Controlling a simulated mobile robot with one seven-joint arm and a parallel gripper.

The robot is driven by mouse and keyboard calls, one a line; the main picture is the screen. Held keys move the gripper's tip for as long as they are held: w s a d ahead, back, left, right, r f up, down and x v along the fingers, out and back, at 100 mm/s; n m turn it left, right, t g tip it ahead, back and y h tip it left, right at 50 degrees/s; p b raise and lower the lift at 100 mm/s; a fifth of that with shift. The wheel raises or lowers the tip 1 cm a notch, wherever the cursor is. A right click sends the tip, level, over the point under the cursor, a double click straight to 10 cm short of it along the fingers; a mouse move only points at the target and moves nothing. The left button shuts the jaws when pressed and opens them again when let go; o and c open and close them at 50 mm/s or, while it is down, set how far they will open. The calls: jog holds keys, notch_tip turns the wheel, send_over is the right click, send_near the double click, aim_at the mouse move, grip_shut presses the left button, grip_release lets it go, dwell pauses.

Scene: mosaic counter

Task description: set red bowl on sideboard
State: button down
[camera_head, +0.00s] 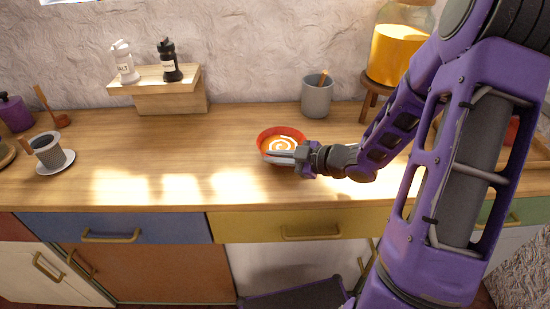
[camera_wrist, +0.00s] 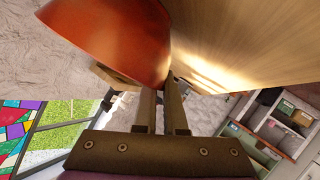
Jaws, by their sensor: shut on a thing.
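The red bowl (camera_head: 267,137) shows in the head view over the middle of the wooden sideboard top (camera_head: 200,180), with an orange filling and a pale swirl inside. It looks upright. My gripper (camera_head: 290,155) reaches in from the right and is shut on the near side of the bowl. In the wrist view the red bowl (camera_wrist: 110,35) fills the upper left, and my gripper (camera_wrist: 165,95) has its two fingers close together at its rim. I cannot tell whether the bowl's base touches the wood.
A grey cup (camera_head: 317,98) with a wooden stick stands behind the bowl. A wooden riser (camera_head: 170,95) holds white and black shakers. A dark cup on a saucer (camera_head: 55,162) is at left. An orange jar (camera_head: 398,55) stands on a stool at back right. The front middle is clear.

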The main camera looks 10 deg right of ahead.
jog(key=shift+f, duration=0.15)
jog(key=c, duration=1)
grip_release()
jog(key=shift+s+d+r, duration=0.1)
jog(key=shift+d+r, duration=0.05)
jog(key=shift+r, duration=0.15)
jog(key=p+v, duration=0.2)
jog(key=v, duration=0.9)
jog(key=shift+s+d+r, duration=0.1)
jog(key=shift+s+d, duration=0.05)
jog(key=shift+s, duration=0.15)
jog(key=shift+w, duration=0.1)
